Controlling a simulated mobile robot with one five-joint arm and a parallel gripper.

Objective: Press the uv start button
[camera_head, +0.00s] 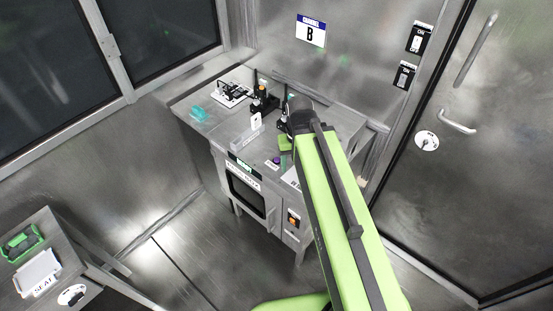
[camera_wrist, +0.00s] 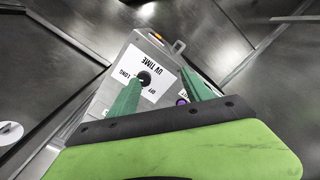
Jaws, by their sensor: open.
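A small purple button (camera_wrist: 182,101) shows in the wrist view beside the right finger, with a white label next to it that is partly covered. A purple spot on the bench top, likely the same button (camera_head: 273,163), shows in the head view. A black dial (camera_wrist: 144,78) sits on a white label reading "UV TIME", "LONG" and "OFF". My gripper (camera_wrist: 160,76) is open, its two green fingers spread over the panel with nothing between them. The dial shows between the fingers. In the head view my arm hides most of the gripper. I cannot tell the fingertips' height above the panel.
The metal bench has a box with a dark window (camera_head: 247,194) and an orange switch (camera_head: 293,219) on its front. A side table (camera_head: 62,240) is at lower left.

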